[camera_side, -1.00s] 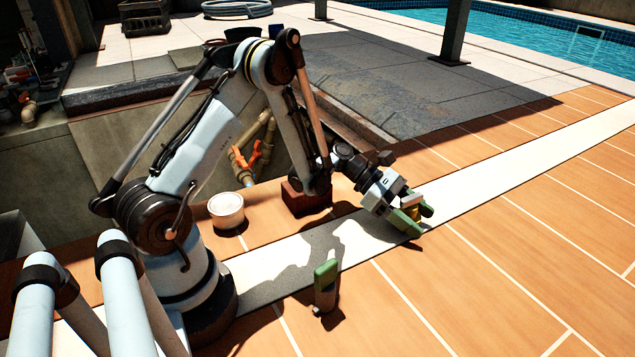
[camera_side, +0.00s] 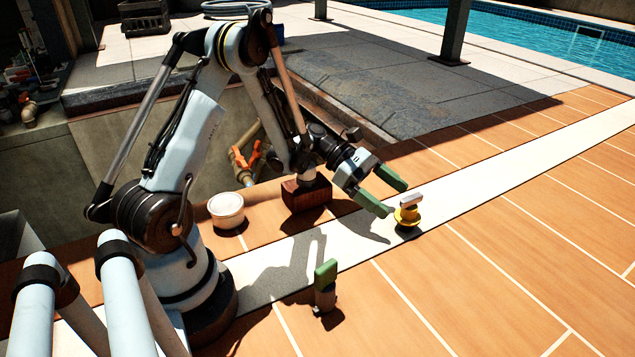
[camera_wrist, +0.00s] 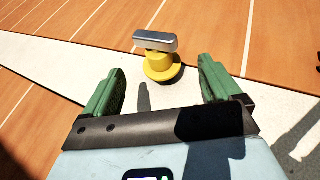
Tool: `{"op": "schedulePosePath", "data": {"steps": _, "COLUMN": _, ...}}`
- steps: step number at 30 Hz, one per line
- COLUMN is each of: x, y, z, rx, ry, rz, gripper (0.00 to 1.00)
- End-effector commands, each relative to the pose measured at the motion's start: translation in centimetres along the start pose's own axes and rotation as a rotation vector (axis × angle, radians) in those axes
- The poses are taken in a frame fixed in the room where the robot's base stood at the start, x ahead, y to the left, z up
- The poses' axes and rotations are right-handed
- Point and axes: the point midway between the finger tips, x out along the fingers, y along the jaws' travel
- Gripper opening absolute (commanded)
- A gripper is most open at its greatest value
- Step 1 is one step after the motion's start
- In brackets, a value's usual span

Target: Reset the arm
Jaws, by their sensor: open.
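My gripper (camera_side: 388,192) is open and empty, with green finger pads spread apart. It is held above the pale strip in the tiled floor, to the left of a small yellow piece with a grey-white bar on top (camera_side: 408,211). The piece stands upright on the pale strip, apart from the fingers. In the wrist view my gripper (camera_wrist: 158,88) shows its two green fingers at left and right. The yellow piece (camera_wrist: 158,64) is ahead, beyond the fingertips, between their lines.
A brown block (camera_side: 306,194) and a white tub (camera_side: 226,210) stand near the pit edge. A small green-topped item (camera_side: 326,285) stands in front. Orange pipe valves (camera_side: 246,160) are in the pit. The tiled floor at right is clear.

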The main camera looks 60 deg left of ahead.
Motion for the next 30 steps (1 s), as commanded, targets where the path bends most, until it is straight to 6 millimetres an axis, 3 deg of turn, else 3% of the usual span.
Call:
{"op": "schedulePosePath", "data": {"steps": 3, "x": -2.2, "y": 0.0, "z": 0.0, "rx": -0.002, "ry": 0.0, "rz": 0.002, "gripper": 0.91}}
{"op": "schedulePosePath", "data": {"steps": 7, "x": -3.8, "y": 0.0, "z": 0.0, "rx": 0.0, "ry": 0.0, "rz": 0.002, "gripper": 0.91}}
{"op": "schedulePosePath", "data": {"steps": 16, "x": -4.2, "y": -0.2, "z": 1.1, "rx": 0.077, "ry": 0.056, "rz": -0.001, "gripper": 0.91}}
{"op": "schedulePosePath", "data": {"steps": 23, "x": -3.0, "y": -1.8, "z": 3.9, "rx": 0.383, "ry": 0.264, "rz": -0.023, "gripper": 0.91}}
{"op": "schedulePosePath", "data": {"steps": 30, "x": -2.9, "y": -4.7, "z": 6.1, "rx": 0.792, "ry": 0.502, "rz": -0.101, "gripper": 0.91}}
